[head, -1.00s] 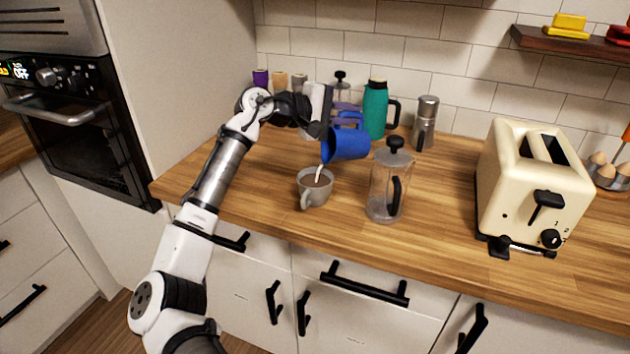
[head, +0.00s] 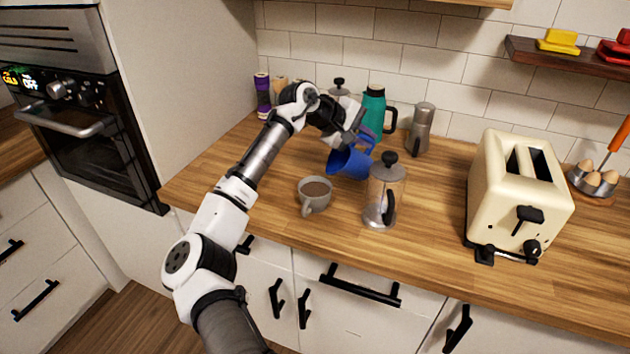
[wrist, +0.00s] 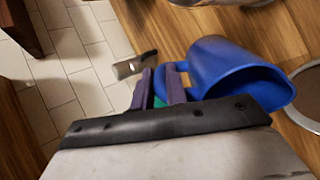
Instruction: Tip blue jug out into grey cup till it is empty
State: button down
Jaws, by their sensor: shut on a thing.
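The blue jug (head: 346,163) is tilted well over, its mouth toward the left, above the counter behind and to the right of the grey cup. No stream shows from it. It also shows in the wrist view (wrist: 225,68); I cannot tell whether liquid is left inside. My gripper (head: 365,140) is shut on the jug's handle, its purple fingers (wrist: 161,87) on either side of it in the wrist view. The grey cup (head: 317,203) stands upright on the counter with brown liquid in it. Its rim appears at the right edge of the wrist view (wrist: 297,75).
A glass French press (head: 382,198) stands close to the right of the cup and in front of the jug. A green flask (head: 374,112) and a grey grinder (head: 421,130) stand behind. A cream toaster (head: 505,200) is at right. Counter left of the cup is clear.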

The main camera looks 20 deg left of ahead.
jog(key=shift+w+d+r+p, duration=0.15)
jog(key=shift+d+p, duration=0.1)
jog(key=shift+p, duration=0.25)
jog(key=w+d+f+g+y, duration=0.1)
jog(key=f+g+y, duration=0.1)
jog(key=w+d+f+g+y, duration=0.2)
jog(key=f, duration=0.1)
jog(key=w+d+f+g+y, duration=0.1)
jog(key=w+d+f+y, duration=0.1)
jog(key=f, duration=0.1)
jog(key=shift+w+d+f+g, duration=0.15)
jog(key=shift+d+g, duration=0.1)
jog(key=shift+g, duration=0.15)
jog(key=shift+w+d+f+g+y, duration=0.35)
jog(key=shift+w+f+g+y, duration=0.2)
jog(key=shift+f+y, duration=0.25)
jog(key=shift+f, duration=0.1)
jog(key=shift+d+f, duration=0.1)
jog(key=shift+f, duration=0.05)
